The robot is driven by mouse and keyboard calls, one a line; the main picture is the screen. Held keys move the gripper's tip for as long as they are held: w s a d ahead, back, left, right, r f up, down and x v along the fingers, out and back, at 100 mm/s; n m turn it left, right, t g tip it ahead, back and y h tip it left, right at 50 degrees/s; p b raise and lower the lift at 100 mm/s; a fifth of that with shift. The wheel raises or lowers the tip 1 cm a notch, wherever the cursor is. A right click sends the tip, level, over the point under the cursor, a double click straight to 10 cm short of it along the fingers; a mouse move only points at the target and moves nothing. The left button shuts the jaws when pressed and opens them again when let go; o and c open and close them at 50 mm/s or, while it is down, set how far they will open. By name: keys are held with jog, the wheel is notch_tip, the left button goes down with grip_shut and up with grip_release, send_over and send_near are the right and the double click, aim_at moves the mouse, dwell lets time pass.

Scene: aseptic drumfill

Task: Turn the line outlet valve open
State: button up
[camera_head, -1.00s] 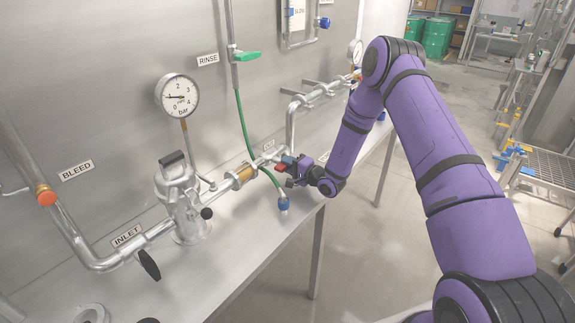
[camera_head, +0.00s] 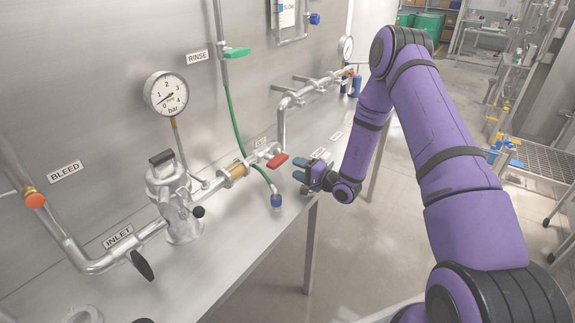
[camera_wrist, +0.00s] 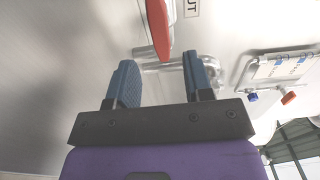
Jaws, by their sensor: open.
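The valve with a red lever handle (camera_head: 278,160) sits on the pipe right of the brass-coloured fitting. The lever points out from the pipe, slanting up to the right. It also shows in the wrist view (camera_wrist: 158,28), just beyond and between my fingertips. My gripper (camera_head: 300,169) is to the right of the lever, apart from it. Its two blue fingers are spread and empty, as the wrist view shows (camera_wrist: 158,75). A label ending in "UT" (camera_wrist: 192,7) is partly cut off beside the lever in the wrist view.
A green hose (camera_head: 238,132) with a blue end (camera_head: 276,200) hangs close to the left of the lever. A pressure gauge (camera_head: 167,94), the inlet valve's black handle (camera_head: 142,265) and a green rinse handle (camera_head: 237,53) are further left. The steel bench (camera_head: 245,235) is clear in front.

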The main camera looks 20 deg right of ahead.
jog(key=shift+v, duration=1.4)
jog(key=s+a+r+n+g+y, duration=0.2)
jog(key=s+a+r+n+g, duration=0.25)
jog(key=r, duration=0.55)
jog(key=s+a+r+n+g+y, duration=0.35)
jog(key=a+r+g, duration=0.2)
jog(key=r, duration=0.45)
jog(key=s+r+n+g+h, duration=0.3)
jog(key=s+r+g+h, duration=0.2)
jog(key=s+r, duration=0.6)
jog(key=s+d+r+t+h, duration=0.3)
jog(key=s+d+h, duration=0.1)
jog(key=s, duration=0.6)
jog(key=s+d+r+t+h, duration=0.2)
jog(key=s+d+r+h, duration=0.2)
jog(key=s+h, duration=0.3)
jog(key=s+d, duration=0.1)
jog(key=s, duration=0.2)
jog(key=shift+s+d+t, duration=0.2)
jog(key=shift+d+t, duration=0.1)
jog(key=shift+t, duration=0.1)
